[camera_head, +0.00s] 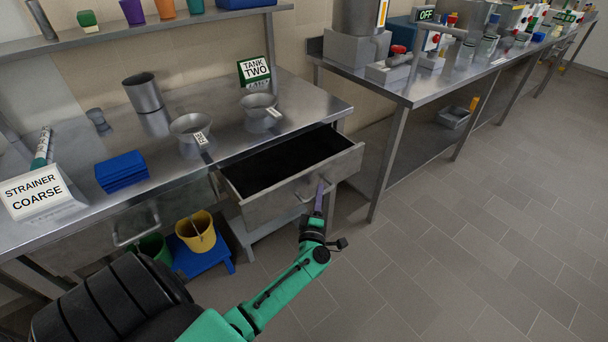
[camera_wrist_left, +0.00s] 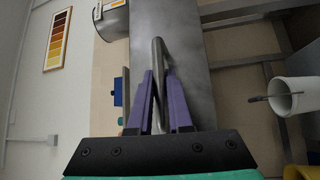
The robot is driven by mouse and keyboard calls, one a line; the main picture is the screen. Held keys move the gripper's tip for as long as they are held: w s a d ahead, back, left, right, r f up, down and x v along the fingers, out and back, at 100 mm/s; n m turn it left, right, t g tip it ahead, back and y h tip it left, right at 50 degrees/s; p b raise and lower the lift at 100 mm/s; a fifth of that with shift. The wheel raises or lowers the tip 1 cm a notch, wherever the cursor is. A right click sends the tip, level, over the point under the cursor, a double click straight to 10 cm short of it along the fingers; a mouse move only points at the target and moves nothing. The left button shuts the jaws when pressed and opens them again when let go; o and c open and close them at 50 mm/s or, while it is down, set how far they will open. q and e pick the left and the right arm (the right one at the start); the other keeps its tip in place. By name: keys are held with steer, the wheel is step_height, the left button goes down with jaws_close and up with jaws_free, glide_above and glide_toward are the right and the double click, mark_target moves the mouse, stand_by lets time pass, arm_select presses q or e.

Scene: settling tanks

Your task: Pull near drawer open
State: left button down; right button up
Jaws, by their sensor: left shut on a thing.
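A steel drawer (camera_head: 303,187) under the right end of the steel bench stands pulled out. Its dark inside shows and looks empty. Its bar handle (camera_head: 322,187) is on the front panel. My left gripper (camera_head: 320,196) is at this handle, its purple fingers shut on it. In the left wrist view the two purple fingers (camera_wrist_left: 160,104) lie on either side of the handle bar (camera_wrist_left: 158,62), in front of the grey drawer front (camera_wrist_left: 185,60). Part of the handle is hidden by the fingers. My right gripper is not in view.
A second drawer (camera_head: 95,245) with a handle is shut at the left. On the bench (camera_head: 315,106) are two strainers, a steel cup (camera_head: 143,92), blue cloths (camera_head: 122,170) and signs. A yellow bucket (camera_head: 196,232) stands below. The tiled floor at right is free.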

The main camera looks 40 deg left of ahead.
arm_select(q)
steer(key=s+d, duration=0.3)
steer(key=d, duration=0.9)
steer(key=shift+s, duration=0.3)
steer(key=c, duration=0.8)
jaws_free()
steer(key=shift+c, duration=0.2)
